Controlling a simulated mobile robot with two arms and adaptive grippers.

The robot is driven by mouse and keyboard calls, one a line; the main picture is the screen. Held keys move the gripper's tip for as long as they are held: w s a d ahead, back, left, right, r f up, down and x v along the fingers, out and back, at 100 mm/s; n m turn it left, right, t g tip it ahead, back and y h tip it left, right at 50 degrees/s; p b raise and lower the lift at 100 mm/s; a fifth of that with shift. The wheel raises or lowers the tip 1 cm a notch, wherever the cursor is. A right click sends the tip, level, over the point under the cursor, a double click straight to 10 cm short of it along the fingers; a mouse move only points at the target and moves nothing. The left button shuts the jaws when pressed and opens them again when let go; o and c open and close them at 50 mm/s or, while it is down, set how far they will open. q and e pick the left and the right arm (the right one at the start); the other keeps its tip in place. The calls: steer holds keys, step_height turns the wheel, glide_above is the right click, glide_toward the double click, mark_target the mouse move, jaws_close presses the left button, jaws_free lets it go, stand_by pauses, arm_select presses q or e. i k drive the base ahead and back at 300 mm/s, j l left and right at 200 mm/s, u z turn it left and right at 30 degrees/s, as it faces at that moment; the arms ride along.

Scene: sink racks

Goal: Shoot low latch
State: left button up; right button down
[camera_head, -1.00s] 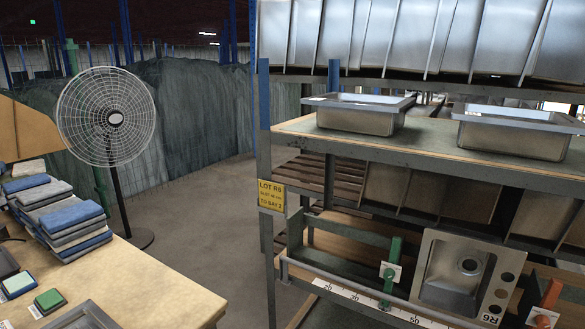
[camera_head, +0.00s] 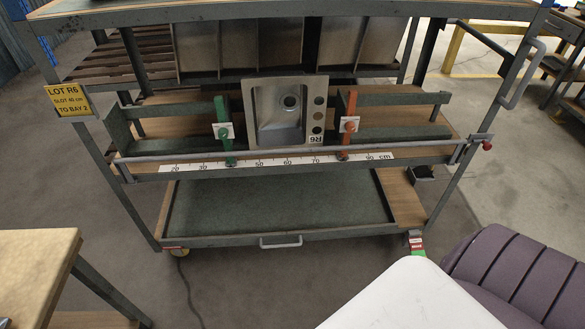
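A grey metal rack stands ahead, with a rail (camera_head: 290,150) along its middle shelf. At the rail's right end is a small fitting with a red knob (camera_head: 487,145), which looks like a latch or bolt. Whether it is shot or drawn is too small to tell. Lower down, a small red and green fitting (camera_head: 416,243) sits at the rack's bottom right corner; I cannot tell whether it is a latch or a caster part. Neither of my grippers is in view.
A steel sink marked R6 (camera_head: 262,115) stands tilted between a green stop (camera_head: 223,130) and a red stop (camera_head: 349,125), above a centimetre scale. A shallow tray (camera_head: 281,241) fills the bottom. A table corner (camera_head: 40,262) is at left, a purple padded thing (camera_head: 515,270) at right.

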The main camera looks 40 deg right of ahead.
mark_target(488, 145)
steer(key=z, duration=2.45)
